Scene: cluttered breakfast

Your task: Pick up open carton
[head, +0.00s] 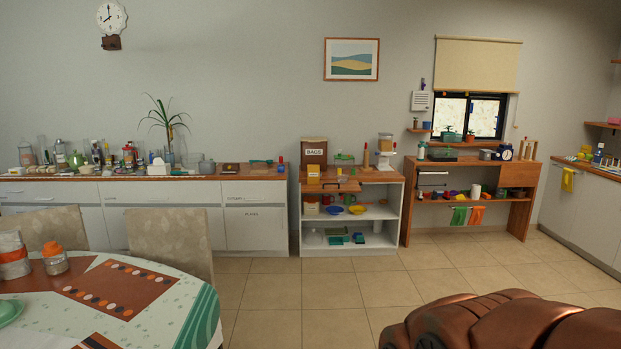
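I cannot make out an open carton for certain. On the far left of the long counter, a low pale item with several small rounded tops (38,172) may be an open egg carton, but it is too small to tell. A white box (158,168) stands farther right on the same counter. My gripper is not in view.
The long counter (245,177) is crowded on its left half. Two chairs (170,233) stand before it, by a round table (165,296) at front left. Tiled floor (320,290) lies clear between.

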